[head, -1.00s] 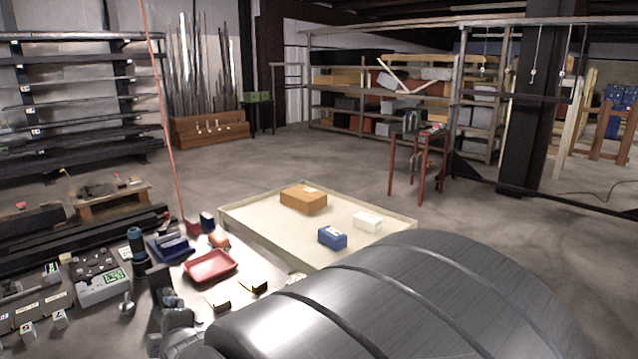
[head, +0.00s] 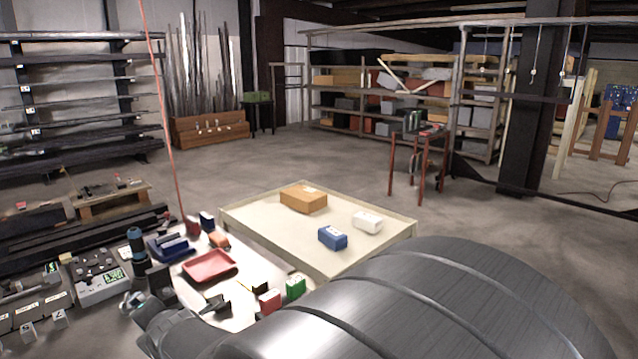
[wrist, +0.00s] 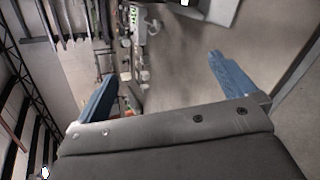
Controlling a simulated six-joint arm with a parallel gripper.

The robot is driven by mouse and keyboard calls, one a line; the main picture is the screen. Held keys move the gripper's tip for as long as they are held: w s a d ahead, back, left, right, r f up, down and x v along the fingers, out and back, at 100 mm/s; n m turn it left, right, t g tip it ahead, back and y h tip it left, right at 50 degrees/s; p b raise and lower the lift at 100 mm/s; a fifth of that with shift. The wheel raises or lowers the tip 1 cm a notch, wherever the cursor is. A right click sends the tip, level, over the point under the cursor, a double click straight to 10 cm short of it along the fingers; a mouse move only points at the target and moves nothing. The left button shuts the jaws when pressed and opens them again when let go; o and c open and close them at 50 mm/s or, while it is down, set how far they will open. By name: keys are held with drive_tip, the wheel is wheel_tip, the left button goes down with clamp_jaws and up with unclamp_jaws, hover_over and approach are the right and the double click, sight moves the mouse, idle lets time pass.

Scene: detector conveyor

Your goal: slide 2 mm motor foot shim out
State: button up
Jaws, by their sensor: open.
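My gripper (wrist: 165,88) is open in the wrist view, with its two blue fingers wide apart and nothing visible between them. The wrist view looks out over the floor and the cluttered bench side, tilted. I cannot make out the 2 mm shim or a motor foot in either view; they are too small or hidden. In the head view my grey arm covers the lower right and part of the bench, and the fingers cannot be made out.
A red tray (head: 209,267) lies on the bench, with a red block (head: 270,301) and a green block (head: 295,286) to its right. A pale low-walled tray (head: 258,232) holds orange, blue and white boxes. A grey instrument (head: 102,285) and a dark blue-topped post (head: 136,245) stand left.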

drive_tip(key=shift+c, duration=1.3)
drive_tip(key=shift+w+d+f, duration=0.1)
drive_tip(key=shift+w+f, duration=0.1)
drive_tip(key=shift+w, duration=0.05)
drive_tip(key=c, duration=0.3)
drive_tip(key=w+d+f+n, duration=0.1)
drive_tip(key=w+f+n, duration=0.1)
drive_tip(key=n, duration=0.1)
drive_tip(key=w+d+f+n, duration=0.1)
drive_tip(key=w+f+n, duration=0.1)
drive_tip(key=n, duration=0.1)
drive_tip(key=w+d+f+n, duration=0.1)
drive_tip(key=f+n, duration=0.1)
drive_tip(key=shift+w+n, duration=0.4)
drive_tip(key=c, duration=1.5)
drive_tip(key=f+n, duration=0.1)
drive_tip(key=w+d+f+n, duration=0.1)
drive_tip(key=n, duration=0.1)
drive_tip(key=f+n+g, duration=0.1)
drive_tip(key=f+n, duration=0.1)
drive_tip(key=shift+w+d+f, duration=0.1)
drive_tip(key=shift+w+d, duration=0.15)
drive_tip(key=shift+d, duration=0.05)
clamp_jaws()
drive_tip(key=w+a, duration=0.8)
drive_tip(key=shift+w+a+f, duration=0.1)
drive_tip(key=shift+w+a, duration=0.05)
drive_tip(key=shift+a, duration=0.1)
drive_tip(key=shift+f, duration=0.8)
